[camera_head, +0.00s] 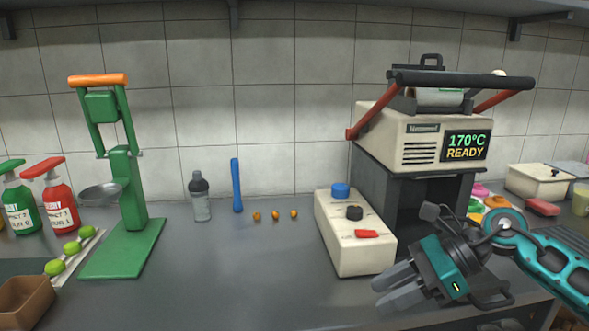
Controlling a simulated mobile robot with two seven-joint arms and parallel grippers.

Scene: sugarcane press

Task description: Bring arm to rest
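My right arm (545,255) comes in from the right edge, teal and dark grey. My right gripper (378,293) is over the front of the grey counter, to the right of centre. Its two grey fingers point left and stand a little apart, with nothing seen between them. It is just in front of the cream block (352,245) with blue, black and red pieces on top, and it looks clear of it. My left arm and gripper are not in view.
A cream press (425,145) reading "170°C READY" stands behind my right arm. A green hand press (127,190), spray bottles (58,203), limes (72,247) and a brown box (25,298) are at left. A grey bottle (200,198) and blue stick (236,186) stand mid-back. The centre front counter is clear.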

